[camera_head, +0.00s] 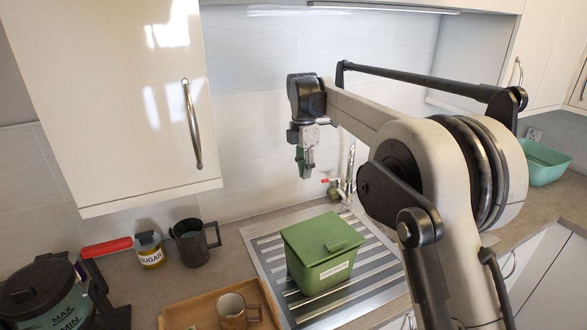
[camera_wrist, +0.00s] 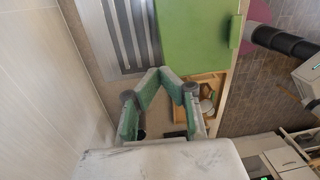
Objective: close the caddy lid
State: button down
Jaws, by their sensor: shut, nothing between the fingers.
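The green caddy (camera_head: 320,268) stands on the ribbed metal draining board, with a pale label on its front. Its green lid (camera_head: 322,236) lies flat across the top and looks closed, with a small raised tab near the front edge. In the wrist view the lid (camera_wrist: 195,35) fills the upper middle. My gripper (camera_head: 306,172) hangs in the air above and behind the caddy, near the tiled wall, fingers pointing down and apart from the lid. In the wrist view my gripper (camera_wrist: 158,72) has its fingertips together with nothing between them.
The draining board (camera_head: 272,262) surrounds the caddy, with a tap (camera_head: 349,178) behind it. A wooden tray (camera_head: 192,310) with a mug (camera_head: 232,310) is at front left. A dark mug (camera_head: 192,246), sugar tin (camera_head: 150,252) and kettle (camera_head: 45,292) stand further left. A wall cabinet (camera_head: 120,100) hangs at upper left.

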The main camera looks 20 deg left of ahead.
jog(key=shift+w+a, duration=0.15)
notch_tip(320, 180, up, 3)
jog(key=m+b, duration=0.8)
jog(key=m, duration=1)
send_over(337, 243)
notch_tip(337, 243, down, 14)
jog(key=shift+w+r+p, duration=0.1)
jog(key=shift+p, duration=0.85)
